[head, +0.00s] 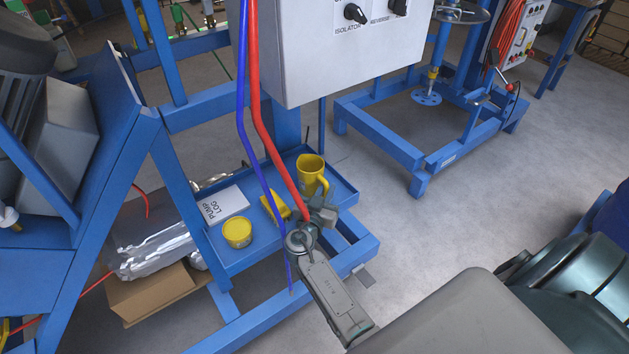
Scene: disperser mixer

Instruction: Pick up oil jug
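The yellow oil jug (312,172) stands upright on the blue tray shelf (345,190) under the grey control box. My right gripper (324,212) is at the end of my grey arm, just in front of and below the jug in the picture. The gripper is small and dark here, so I cannot tell whether its fingers are open or touch the jug. The lower part of the jug is partly hidden. My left gripper is not in view.
On the same shelf are a yellow tub (237,233), a white pump log (223,204) and a small yellow item (275,207). A red hose (262,125) and a blue hose (243,110) hang before the shelf. The grey control box (330,65) overhangs it.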

